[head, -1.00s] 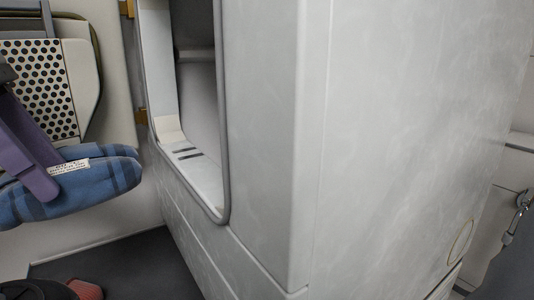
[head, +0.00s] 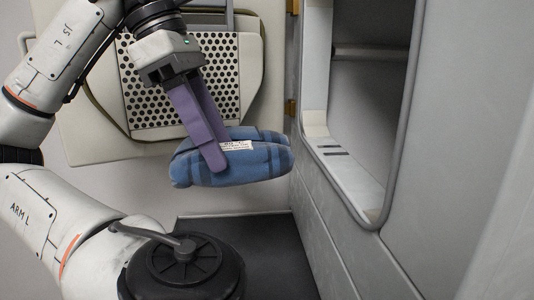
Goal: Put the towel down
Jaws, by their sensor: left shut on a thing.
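The towel (head: 262,160) is a blue plaid roll with a small white label, near the middle of the head view. My left gripper (head: 212,165) has purple fingers and is shut on the towel from above. The towel hangs in the air above a dark floor, with the perforated panel behind it and the dryer opening to its right. The far finger is partly hidden behind the near one. My right gripper is out of view.
The grey dryer cabinet (head: 345,240) stands at the right, its rounded opening (head: 375,110) empty where I can see inside. A perforated panel (head: 140,85) hangs on the open door (head: 85,130) at the left. The dark floor (head: 270,255) below looks clear.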

